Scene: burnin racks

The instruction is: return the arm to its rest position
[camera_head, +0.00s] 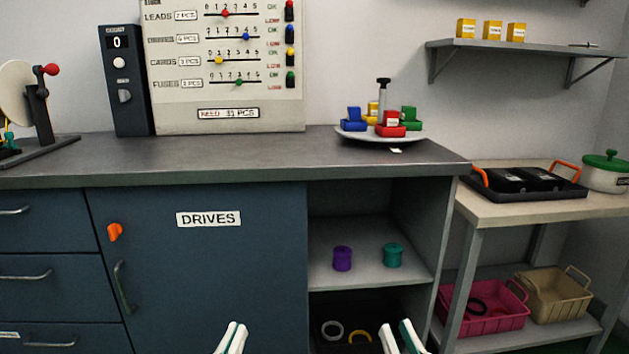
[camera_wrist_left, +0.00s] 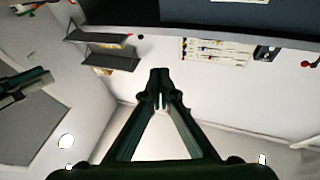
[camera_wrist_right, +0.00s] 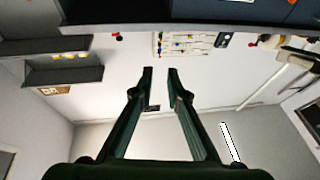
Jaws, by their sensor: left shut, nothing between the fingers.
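My left gripper (camera_head: 237,327) is at the bottom of the head view, left of centre, in front of the dark blue cabinet (camera_head: 200,270). Its fingertips meet with nothing between them in the left wrist view (camera_wrist_left: 160,74). My right gripper (camera_head: 397,326) is at the bottom of the head view, right of centre, before the open lower shelf. In the right wrist view its fingers (camera_wrist_right: 161,72) stand a little apart and hold nothing. Both grippers appear clear of the furniture. Most of both arms is out of the head view.
The worktop (camera_head: 240,158) carries a round tray (camera_head: 380,138) of coloured blocks and a panel (camera_head: 225,65). Purple (camera_head: 342,258) and teal (camera_head: 393,255) spools stand on the open shelf. A side table (camera_head: 560,207) holds a black tray (camera_head: 530,190), with bins below.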

